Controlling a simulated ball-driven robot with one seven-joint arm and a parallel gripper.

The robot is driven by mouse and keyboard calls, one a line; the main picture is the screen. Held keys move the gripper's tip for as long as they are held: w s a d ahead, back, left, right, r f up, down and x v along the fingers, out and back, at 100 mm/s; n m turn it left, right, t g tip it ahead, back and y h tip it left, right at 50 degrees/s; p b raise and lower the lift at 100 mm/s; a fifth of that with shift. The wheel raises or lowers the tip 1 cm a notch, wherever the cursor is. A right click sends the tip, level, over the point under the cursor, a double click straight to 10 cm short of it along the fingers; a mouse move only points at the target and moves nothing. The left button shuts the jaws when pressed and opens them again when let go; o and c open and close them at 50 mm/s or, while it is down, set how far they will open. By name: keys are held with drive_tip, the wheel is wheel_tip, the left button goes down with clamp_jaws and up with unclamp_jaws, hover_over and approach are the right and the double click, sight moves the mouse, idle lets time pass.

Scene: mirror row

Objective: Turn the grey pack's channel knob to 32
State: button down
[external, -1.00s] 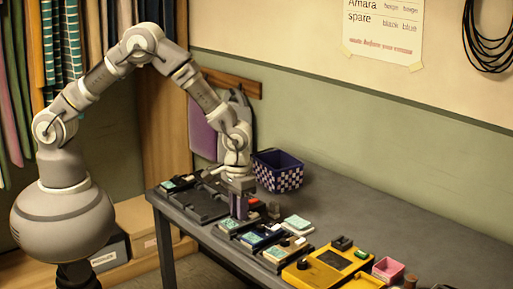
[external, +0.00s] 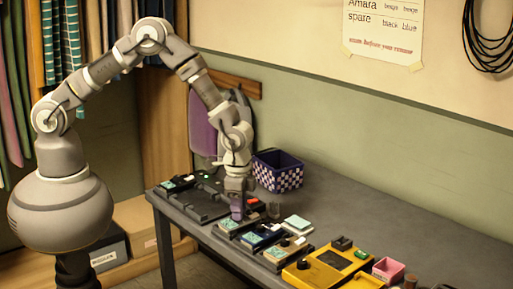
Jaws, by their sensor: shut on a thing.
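A small row of packs with pale green faces lies along the table's near edge. The leftmost, a grey pack (external: 229,226), is directly under my gripper (external: 238,217). My gripper points straight down, its fingers shut on the pack's channel knob. The fingers hide the knob, and its pointer and number cannot be read from here.
A dark blue pack (external: 259,237) and a lighter pack (external: 286,252) lie to the right, close by. A yellow unit (external: 318,275), a pink box (external: 388,270), a black tray (external: 205,208) and a checkered basket (external: 280,178) share the table (external: 420,240). The table's back right is clear.

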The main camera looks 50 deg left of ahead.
drive_tip(key=shift+m+p, duration=0.35)
drive_tip(key=shift+m, duration=1.15)
drive_tip(key=c, duration=0.9)
unclamp_jaws()
drive_tip(key=shift+c, duration=0.2)
wheel_tip(320, 180, up, 8)
drive_tip(key=shift+f+p, duration=0.1)
drive_tip(key=shift+p, duration=1.05)
